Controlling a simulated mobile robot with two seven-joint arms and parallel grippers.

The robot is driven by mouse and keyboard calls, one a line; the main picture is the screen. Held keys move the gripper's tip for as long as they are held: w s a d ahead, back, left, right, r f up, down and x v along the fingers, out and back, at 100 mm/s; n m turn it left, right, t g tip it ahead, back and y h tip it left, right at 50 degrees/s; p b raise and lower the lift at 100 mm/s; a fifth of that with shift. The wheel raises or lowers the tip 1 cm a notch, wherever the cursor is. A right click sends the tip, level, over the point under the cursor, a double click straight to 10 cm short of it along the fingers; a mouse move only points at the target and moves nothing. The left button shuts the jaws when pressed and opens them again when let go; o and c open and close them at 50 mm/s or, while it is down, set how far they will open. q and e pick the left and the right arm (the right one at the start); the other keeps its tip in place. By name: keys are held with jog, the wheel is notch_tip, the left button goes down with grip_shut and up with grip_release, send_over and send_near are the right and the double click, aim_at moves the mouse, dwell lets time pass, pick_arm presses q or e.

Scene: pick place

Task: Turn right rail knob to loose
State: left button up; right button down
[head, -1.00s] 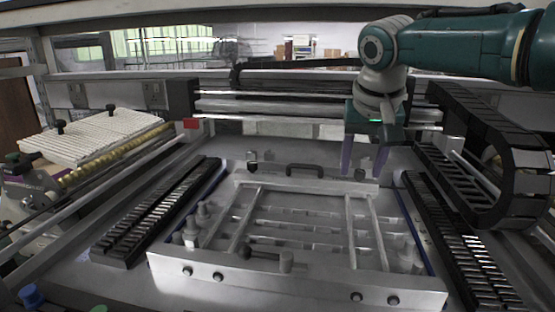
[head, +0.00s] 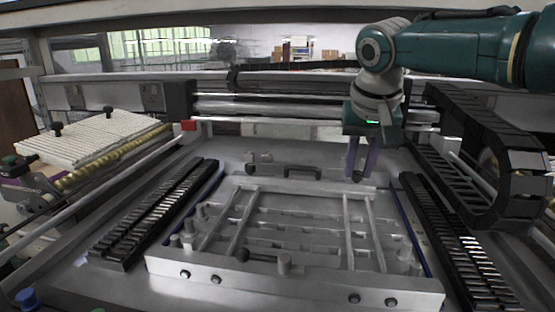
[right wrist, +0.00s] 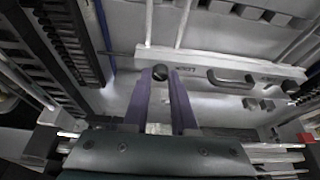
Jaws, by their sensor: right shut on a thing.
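The right rail knob (head: 357,177) is a small dark round knob on the far bar of the grey metal frame (head: 300,277), toward its right end. My right gripper (head: 359,172) points down at it with purple fingers shut on it. In the right wrist view the knob (right wrist: 160,72) shows as a dark round end between the two fingertips (right wrist: 162,75). The fingers partly hide the knob, and its turn angle cannot be told. My left gripper is not in view.
A black handle (head: 303,168) stands on the far bar left of my gripper. Black slotted strips (head: 160,210) flank the frame on both sides. A black cable chain (head: 480,150) curves at the right. A horizontal rail (head: 270,106) runs behind my gripper.

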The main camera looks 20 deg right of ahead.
jog(key=shift+s+d+r+n+y+p, duration=0.1)
jog(key=shift+n+y+p, duration=0.2)
jog(key=shift+n+p, duration=0.7)
jog(key=shift+n, duration=0.3)
jog(key=shift+d+n+y, duration=0.1)
jog(key=shift+n+y, duration=0.4)
jog(key=shift+n, duration=0.3)
jog(key=shift+d+f+n+y+b, duration=0.1)
jog(key=shift+f+n+y+b, duration=0.1)
jog(key=shift+n, duration=0.35)
jog(key=shift+f+n+y+b, duration=0.1)
jog(key=shift+n+y+b, duration=0.1)
jog(key=shift+n, duration=0.35)
jog(key=shift+r+n+y+b, duration=0.1)
jog(key=shift+n+y+b, duration=0.3)
jog(key=shift+n+b, duration=0.6)
jog(key=c, duration=0.7)
grip_release()
jog(key=shift+r, duration=0.1)
